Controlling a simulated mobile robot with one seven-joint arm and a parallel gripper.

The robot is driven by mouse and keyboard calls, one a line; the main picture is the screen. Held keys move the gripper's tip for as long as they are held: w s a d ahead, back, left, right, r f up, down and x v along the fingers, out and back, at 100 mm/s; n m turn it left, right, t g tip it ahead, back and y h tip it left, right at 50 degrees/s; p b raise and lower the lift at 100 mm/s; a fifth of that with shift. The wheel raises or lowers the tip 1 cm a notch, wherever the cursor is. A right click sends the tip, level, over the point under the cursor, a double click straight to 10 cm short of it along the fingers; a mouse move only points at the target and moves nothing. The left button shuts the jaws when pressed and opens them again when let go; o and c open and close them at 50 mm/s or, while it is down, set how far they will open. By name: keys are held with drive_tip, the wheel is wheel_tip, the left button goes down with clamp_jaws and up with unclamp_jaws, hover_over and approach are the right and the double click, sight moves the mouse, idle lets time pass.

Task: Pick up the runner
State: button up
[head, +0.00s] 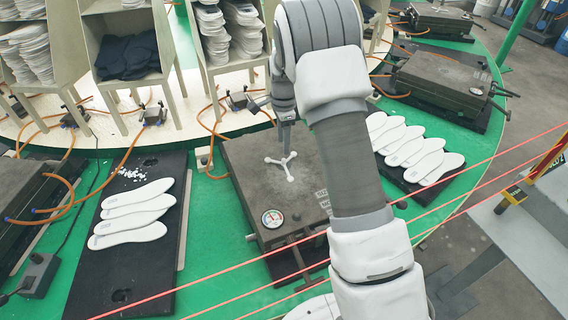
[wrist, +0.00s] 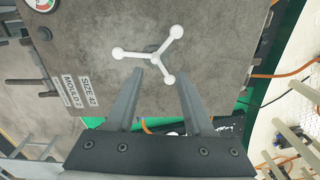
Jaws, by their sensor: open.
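The runner (head: 283,163) is a white three-armed piece with round ends. It lies on top of the grey-brown mould (head: 243,165) in the middle of the head view. In the wrist view the runner (wrist: 154,57) sits just beyond my fingertips, and one of its round ends shows between them. My gripper (wrist: 160,75) is open and empty. In the head view my gripper (head: 286,128) points down over the mould, at the far side of the runner. I cannot tell how high the fingers are above it.
White insoles lie on a black mat (head: 150,270) at the left and on another at the right (head: 420,150). A gauge (head: 272,218) sits on the mould's front. Wooden racks (head: 125,45) stand behind. Red lines (head: 230,257) cross the front.

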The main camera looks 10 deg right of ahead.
sight(284, 159)
drive_tip(key=f, duration=0.2)
drive_tip(key=s+f, duration=0.1)
drive_tip(key=f, duration=0.1)
drive_tip(key=shift+f+p, duration=0.4)
drive_tip(key=shift+w+f, duration=0.1)
drive_tip(key=shift+f, duration=0.25)
clamp_jaws()
